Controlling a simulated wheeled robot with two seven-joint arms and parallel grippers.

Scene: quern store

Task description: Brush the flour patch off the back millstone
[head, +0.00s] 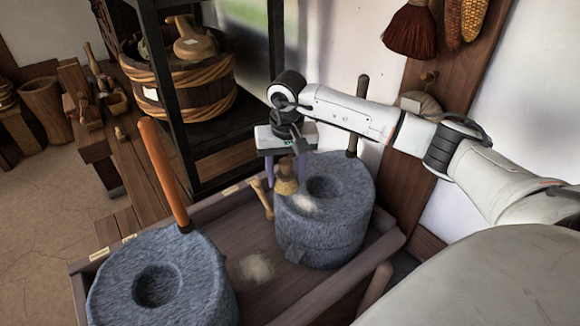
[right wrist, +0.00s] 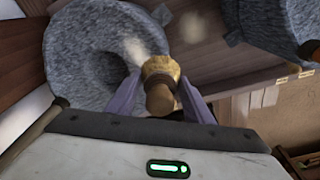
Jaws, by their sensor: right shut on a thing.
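The back millstone (head: 345,220) is a grey round stone with a hollow in its top. A pale flour patch (head: 302,204) lies on its top, on the side toward the front millstone. My right gripper (head: 284,170) is shut on a short brush (head: 287,186) with straw-coloured bristles, held bristles down beside the patch. In the right wrist view the brush (right wrist: 161,70) sits between the two fingers, with the back millstone (right wrist: 72,62) and the flour patch (right wrist: 140,43) close by. I cannot tell whether the bristles touch the stone. My left gripper is out of view.
The front millstone (head: 205,285) has an upright orange-brown handle (head: 163,170). Both stones stand in a wooden trough (head: 340,285), with more flour (head: 255,267) on its floor between them. A small wooden tool (head: 262,198) leans by the back stone. A black-framed shelf holds a tub (head: 190,95).

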